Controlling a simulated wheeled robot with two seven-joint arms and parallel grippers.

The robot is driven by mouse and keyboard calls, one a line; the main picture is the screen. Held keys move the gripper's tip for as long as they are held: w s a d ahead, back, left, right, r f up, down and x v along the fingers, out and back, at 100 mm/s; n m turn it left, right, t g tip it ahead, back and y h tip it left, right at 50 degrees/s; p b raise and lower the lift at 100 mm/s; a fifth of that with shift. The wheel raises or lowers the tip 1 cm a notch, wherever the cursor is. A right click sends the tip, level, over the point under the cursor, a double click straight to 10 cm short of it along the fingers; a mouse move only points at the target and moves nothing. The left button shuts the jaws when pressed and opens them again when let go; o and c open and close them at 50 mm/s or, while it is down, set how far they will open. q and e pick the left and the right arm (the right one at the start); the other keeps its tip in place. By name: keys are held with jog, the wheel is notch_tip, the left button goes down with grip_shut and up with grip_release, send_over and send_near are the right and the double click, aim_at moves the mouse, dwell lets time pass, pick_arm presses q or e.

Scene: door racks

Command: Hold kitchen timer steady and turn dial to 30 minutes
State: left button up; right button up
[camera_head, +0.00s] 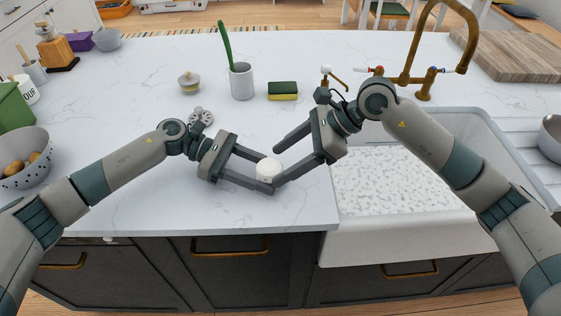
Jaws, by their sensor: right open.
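The kitchen timer (268,168), a small white round thing, stands on the white marble counter near its front edge, left of the sink. My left gripper (262,174) reaches in from the left, its two fingers spread to either side of the timer; whether they press on it I cannot tell. My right gripper (276,167) comes from the right and is open. Its lower finger ends close to the timer's front right side and its upper finger ends behind it. The dial markings are too small to read.
A white sink (385,225) with a brass faucet (408,75) lies to the right. A sponge (283,91), a cup with a green brush (242,82) and a small lidded jar (189,82) stand behind. A colander bowl (28,176) is at left.

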jog(key=shift+a+f, duration=0.5)
jog(key=shift+f, duration=0.05)
jog(key=shift+c, duration=0.4)
jog(key=c, duration=1)
jog(key=m+t, duration=0.2)
jog(key=m, duration=0.1)
jog(key=shift+s, duration=0.4)
jog(key=shift+s+a+m+t+h, duration=0.1)
jog(key=shift+m+t+h, duration=0.4)
jog(key=shift+m+t, duration=0.35)
